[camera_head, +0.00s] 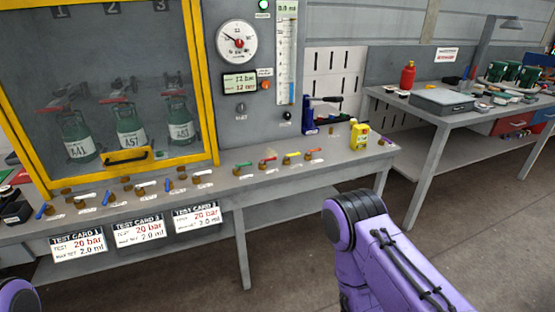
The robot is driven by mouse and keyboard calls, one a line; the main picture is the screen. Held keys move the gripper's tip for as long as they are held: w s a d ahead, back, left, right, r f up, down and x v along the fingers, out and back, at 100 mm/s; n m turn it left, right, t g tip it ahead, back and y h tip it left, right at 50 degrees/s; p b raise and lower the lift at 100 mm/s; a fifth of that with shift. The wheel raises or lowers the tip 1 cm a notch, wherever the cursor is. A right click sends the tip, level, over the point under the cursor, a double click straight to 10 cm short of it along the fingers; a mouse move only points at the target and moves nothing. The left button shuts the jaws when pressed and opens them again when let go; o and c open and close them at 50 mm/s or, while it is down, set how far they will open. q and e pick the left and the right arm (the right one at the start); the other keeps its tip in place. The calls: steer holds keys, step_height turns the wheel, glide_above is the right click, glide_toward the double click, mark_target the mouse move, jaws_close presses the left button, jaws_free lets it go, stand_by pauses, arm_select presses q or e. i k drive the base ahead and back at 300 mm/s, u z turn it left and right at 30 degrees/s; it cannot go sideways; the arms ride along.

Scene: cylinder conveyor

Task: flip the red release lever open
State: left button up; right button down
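A small lever with a red handle (268,158) sits on the front part of the grey bench, in a row of small brass valves. A green-handled lever (243,165) is to its left; a yellow-handled lever (291,154) and an orange one (314,150) are to its right. Labels lie in front of them, too small to read. Whether the red lever is open or shut cannot be told. Neither of my grippers shows. A purple link of my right arm stands at the lower right, apart from the levers; a small purple part of mine shows at the bottom left corner.
A yellow-framed cabinet (210,120) holds three green cylinders with red levers on top. More valves with white and blue handles line the bench edge (215,200). A blue hand pump (309,115) and yellow bottle (360,135) stand to the right. The floor between benches is clear.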

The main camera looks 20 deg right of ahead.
mark_target(262, 161)
steer(key=u, duration=0.3)
steer(key=i, duration=1.05)
steer(key=z, duration=0.4)
